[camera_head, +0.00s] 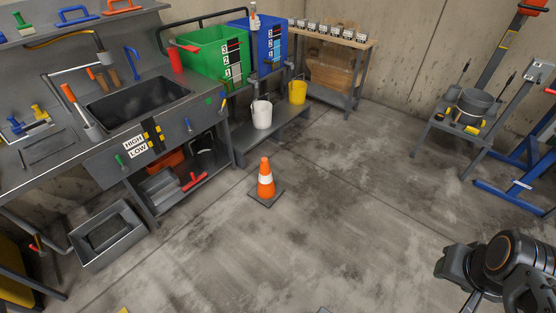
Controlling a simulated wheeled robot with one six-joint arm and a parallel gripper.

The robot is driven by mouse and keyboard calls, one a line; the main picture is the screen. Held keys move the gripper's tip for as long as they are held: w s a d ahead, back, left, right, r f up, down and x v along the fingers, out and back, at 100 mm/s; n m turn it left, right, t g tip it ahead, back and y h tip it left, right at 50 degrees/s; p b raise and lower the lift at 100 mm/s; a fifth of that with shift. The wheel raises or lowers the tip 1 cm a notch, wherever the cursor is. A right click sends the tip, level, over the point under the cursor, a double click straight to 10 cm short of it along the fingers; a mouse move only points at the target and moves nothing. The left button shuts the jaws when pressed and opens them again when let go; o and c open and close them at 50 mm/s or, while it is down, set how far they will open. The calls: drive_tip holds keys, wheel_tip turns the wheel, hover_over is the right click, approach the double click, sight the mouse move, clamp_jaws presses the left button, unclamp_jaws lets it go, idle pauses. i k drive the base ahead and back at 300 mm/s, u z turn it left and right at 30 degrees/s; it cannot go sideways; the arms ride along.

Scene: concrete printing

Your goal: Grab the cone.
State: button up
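An orange traffic cone (266,178) with a white band and a dark square base stands upright on the concrete floor near the middle of the view, in front of the low shelf. Part of my arm shows at the lower right corner, far from the cone. My gripper's fingertips cannot be made out, so I cannot tell if it is open or shut. Nothing touches the cone.
A grey sink bench (60,157) with tools stands at the left. A grey tub (107,236) lies on the floor before it. White (262,114) and yellow (298,92) buckets stand on a low shelf. A blue frame (514,196) stands at the right. The central floor is clear.

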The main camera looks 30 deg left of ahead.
sight(266, 192)
drive_tip(key=u, duration=0.45)
drive_tip(key=i, duration=1.55)
drive_tip(key=u, duration=1.95)
drive_tip(key=i, duration=1.3)
drive_tip(key=u, duration=0.95)
drive_tip(key=i, duration=0.2)
drive_tip(key=u, duration=0.05)
